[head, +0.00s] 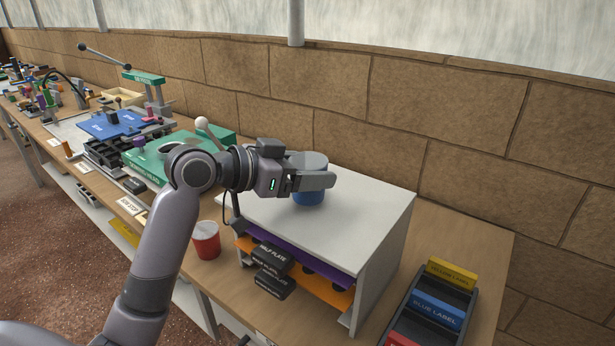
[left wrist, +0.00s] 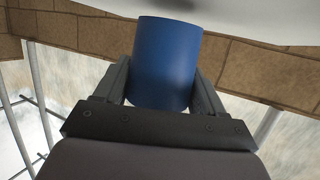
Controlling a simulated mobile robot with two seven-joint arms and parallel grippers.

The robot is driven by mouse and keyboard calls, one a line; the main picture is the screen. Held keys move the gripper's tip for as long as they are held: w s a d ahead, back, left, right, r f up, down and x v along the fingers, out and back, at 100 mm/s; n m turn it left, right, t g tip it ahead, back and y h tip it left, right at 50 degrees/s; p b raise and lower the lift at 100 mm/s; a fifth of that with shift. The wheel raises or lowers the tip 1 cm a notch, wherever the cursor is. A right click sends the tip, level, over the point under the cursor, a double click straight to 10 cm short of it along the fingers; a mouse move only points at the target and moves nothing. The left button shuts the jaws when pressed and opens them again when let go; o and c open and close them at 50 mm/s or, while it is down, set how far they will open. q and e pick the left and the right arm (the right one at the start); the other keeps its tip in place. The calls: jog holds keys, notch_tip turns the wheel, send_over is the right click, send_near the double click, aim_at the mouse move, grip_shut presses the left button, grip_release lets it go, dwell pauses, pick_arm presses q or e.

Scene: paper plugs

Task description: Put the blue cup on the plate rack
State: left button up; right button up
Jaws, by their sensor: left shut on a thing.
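The blue cup (head: 309,196) is between the fingers of my left gripper (head: 322,175), over the white top of the plate rack (head: 365,208). Whether its base touches that top is hard to tell. In the left wrist view the cup (left wrist: 167,62) sits between both fingers (left wrist: 165,90), which are shut on it. The rack is a white box-like stand with purple and orange plates in its open front. The gripper hides part of the cup in the head view. My right gripper is not in view.
A red cup (head: 206,240) stands on the wooden table left of the rack. A dark label tray (head: 434,312) lies to the right. Black half-plate blocks (head: 272,256) stick out of the rack's front. A green machine (head: 150,160) stands left, and a stone wall (head: 420,110) runs behind.

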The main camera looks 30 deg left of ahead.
pick_arm(q)
jog(key=shift+f, duration=0.65)
jog(key=shift+f, duration=0.15)
jog(key=o, duration=1)
jog(key=shift+s+a+r, duration=0.1)
jog(key=shift+r, duration=0.1)
jog(key=b+v, duration=0.1)
jog(key=v, duration=1)
jog(key=shift+s+a+r, duration=0.1)
jog(key=shift+s+a, duration=0.1)
jog(key=shift+s, duration=0.1)
